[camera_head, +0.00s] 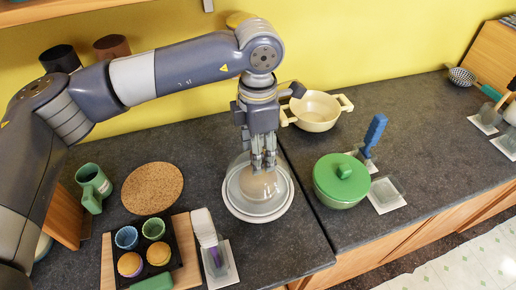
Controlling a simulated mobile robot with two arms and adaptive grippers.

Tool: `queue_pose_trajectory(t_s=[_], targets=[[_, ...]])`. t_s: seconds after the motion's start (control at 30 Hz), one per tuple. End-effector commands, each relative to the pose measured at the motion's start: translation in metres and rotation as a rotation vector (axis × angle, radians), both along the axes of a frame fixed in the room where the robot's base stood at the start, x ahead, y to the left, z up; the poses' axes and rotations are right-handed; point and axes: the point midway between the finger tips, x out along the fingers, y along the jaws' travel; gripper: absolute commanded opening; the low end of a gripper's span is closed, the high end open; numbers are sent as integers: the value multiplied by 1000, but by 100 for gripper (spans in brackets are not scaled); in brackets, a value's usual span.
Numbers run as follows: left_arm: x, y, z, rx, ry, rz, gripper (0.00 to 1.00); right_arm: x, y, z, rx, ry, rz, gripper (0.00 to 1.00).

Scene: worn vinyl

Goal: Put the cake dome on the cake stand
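The white cake stand (232,209) is on the dark worktop in the middle of the camera_head view. The clear cake dome (242,185) shows over the stand, with a brownish round shape visible through it. I cannot tell if its rim touches the stand all round. My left gripper (264,163) points straight down at the top of the dome, its fingers fairly close together. The dome's knob is hidden by the fingers, so their grip on it is unclear. My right gripper is not in view.
A green lidded pot (327,190) and cream pan (318,119) stand to the right. Left are a cork mat (152,187), green mug (92,187) and black muffin tray (139,224). A white-handled utensil (206,230) is in front.

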Motion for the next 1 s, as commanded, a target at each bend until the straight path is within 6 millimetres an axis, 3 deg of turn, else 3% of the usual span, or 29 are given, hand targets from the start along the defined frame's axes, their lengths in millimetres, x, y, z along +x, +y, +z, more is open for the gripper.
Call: queue_pose_trajectory(t_s=[1.0], targets=[[0, 0, 39, -1, -1, 0, 50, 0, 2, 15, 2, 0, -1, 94]])
